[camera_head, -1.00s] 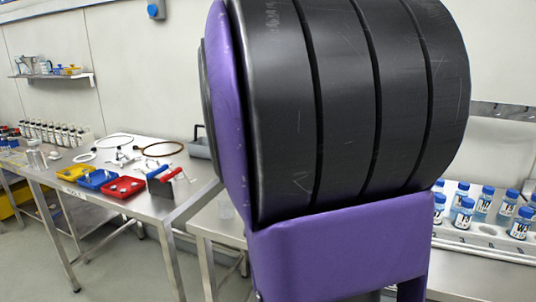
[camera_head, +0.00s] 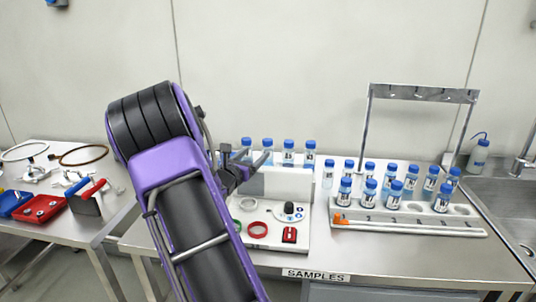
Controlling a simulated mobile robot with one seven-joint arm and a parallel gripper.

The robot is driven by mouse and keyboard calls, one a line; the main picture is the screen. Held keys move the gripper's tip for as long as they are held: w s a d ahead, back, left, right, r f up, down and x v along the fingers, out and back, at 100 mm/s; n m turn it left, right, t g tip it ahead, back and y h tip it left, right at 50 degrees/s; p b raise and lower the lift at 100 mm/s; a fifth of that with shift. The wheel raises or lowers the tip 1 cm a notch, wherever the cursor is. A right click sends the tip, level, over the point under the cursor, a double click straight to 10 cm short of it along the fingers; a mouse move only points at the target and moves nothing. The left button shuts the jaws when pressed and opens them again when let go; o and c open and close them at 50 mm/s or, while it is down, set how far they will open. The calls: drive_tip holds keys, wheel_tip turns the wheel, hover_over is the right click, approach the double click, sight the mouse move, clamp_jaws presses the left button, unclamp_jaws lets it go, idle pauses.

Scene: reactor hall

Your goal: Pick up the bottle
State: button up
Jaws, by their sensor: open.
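Several small bottles with blue caps, clear-blue contents and labels stand upright in a white rack (camera_head: 385,218) on the right bench; one front bottle (camera_head: 394,195) shows clearly. More blue-capped bottles (camera_head: 288,153) stand in a row behind a white stand left of the rack. A squeeze bottle (camera_head: 478,154) with a blue top stands by the sink. I cannot tell which bottle the task means. My gripper (camera_head: 248,160) is open, in front of the left-hand bottles, and appears empty. My arm and gripper partly hide the leftmost bottles of that row.
The white stand (camera_head: 275,182) has coloured rings and a small red block on its base. A metal frame with hooks (camera_head: 420,93) rises behind the rack. The sink (camera_head: 505,200) is at the right. The left bench holds red and blue trays (camera_head: 42,208). The front bench strip is clear.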

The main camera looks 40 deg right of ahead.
sight(265, 144)
drive_tip(key=x, duration=0.7)
drive_tip(key=shift+w+d, duration=0.1)
drive_tip(key=shift+d, duration=0.25)
drive_tip(key=shift+p+x, duration=0.55)
drive_tip(key=shift+x, duration=2.3)
drive_tip(key=shift+r, duration=0.2)
clamp_jaws()
